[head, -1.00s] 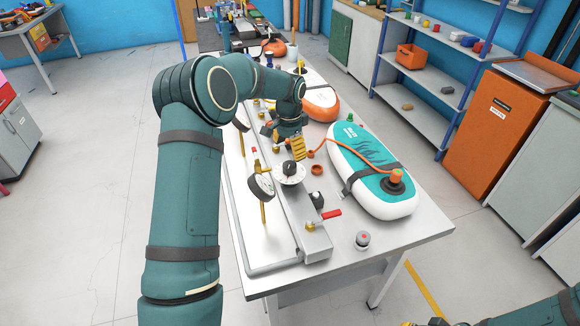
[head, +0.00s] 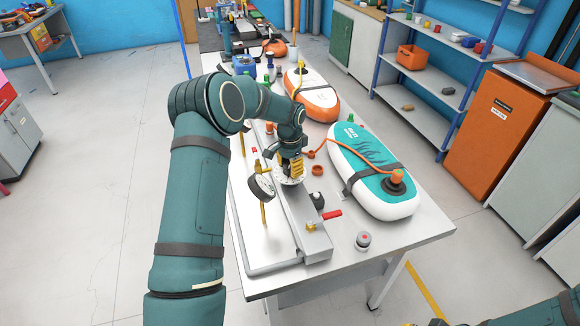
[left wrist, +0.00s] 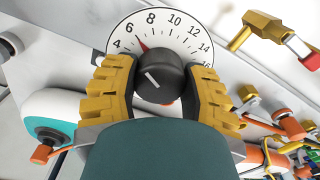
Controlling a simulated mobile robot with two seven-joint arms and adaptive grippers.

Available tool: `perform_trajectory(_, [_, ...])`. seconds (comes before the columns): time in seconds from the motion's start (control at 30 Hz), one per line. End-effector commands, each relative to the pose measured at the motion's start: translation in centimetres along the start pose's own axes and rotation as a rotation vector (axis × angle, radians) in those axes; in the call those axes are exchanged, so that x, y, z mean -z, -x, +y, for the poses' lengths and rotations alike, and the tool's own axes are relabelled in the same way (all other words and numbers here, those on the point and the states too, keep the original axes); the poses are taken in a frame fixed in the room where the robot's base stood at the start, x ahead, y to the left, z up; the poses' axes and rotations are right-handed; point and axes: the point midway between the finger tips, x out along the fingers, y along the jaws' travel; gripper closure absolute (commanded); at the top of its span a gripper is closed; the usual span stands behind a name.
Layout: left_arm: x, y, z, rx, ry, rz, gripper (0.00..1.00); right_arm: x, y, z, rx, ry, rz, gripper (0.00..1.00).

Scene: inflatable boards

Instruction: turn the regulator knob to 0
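The regulator knob (left wrist: 160,78) is black with a white line, on a white round dial (left wrist: 118,47) in the left wrist view. The line slants from upper left to lower right. A red pointer on the dial points up-left, near 6. My left gripper (left wrist: 161,88) has one yellow finger on each side of the knob, very close to it; whether both touch is unclear. In the head view the left gripper (head: 291,168) is down over the dial and hides the knob. My right gripper (head: 437,322) barely shows at the bottom edge, its fingers cut off.
A gauge (head: 262,187) on a brass stem stands just left of the dial. A red-handled valve (head: 330,216) is in front. A teal-and-white inflatable board (head: 350,155) with an orange hose lies to the right, an orange one (head: 318,101) behind. The table's front right corner is mostly clear.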

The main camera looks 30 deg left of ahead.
Motion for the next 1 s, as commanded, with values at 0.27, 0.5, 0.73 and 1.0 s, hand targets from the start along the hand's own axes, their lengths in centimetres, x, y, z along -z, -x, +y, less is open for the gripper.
perform_trajectory(0.27, [0.02, 0.01, 0.02, 0.0, 0.006, 0.0, 0.91, 0.0, -0.02, 0.01, 0.0, 0.0, 0.0, 1.0])
perform_trajectory(0.5, [0.03, -0.01, 0.02, 0.001, 0.076, 0.0, 0.91, -0.03, -0.22, 0.07, 0.0, 0.0, 0.0, 1.0])
perform_trajectory(0.73, [0.06, -0.03, 0.05, 0.0, 0.242, 0.001, 0.91, -0.08, -0.59, 0.19, -0.001, 0.0, 0.0, 1.0])
perform_trajectory(1.0, [0.08, -0.01, 0.05, 0.001, 0.497, 0.001, 0.91, -0.14, -0.9, 0.3, -0.002, 0.0, 0.0, 1.0])
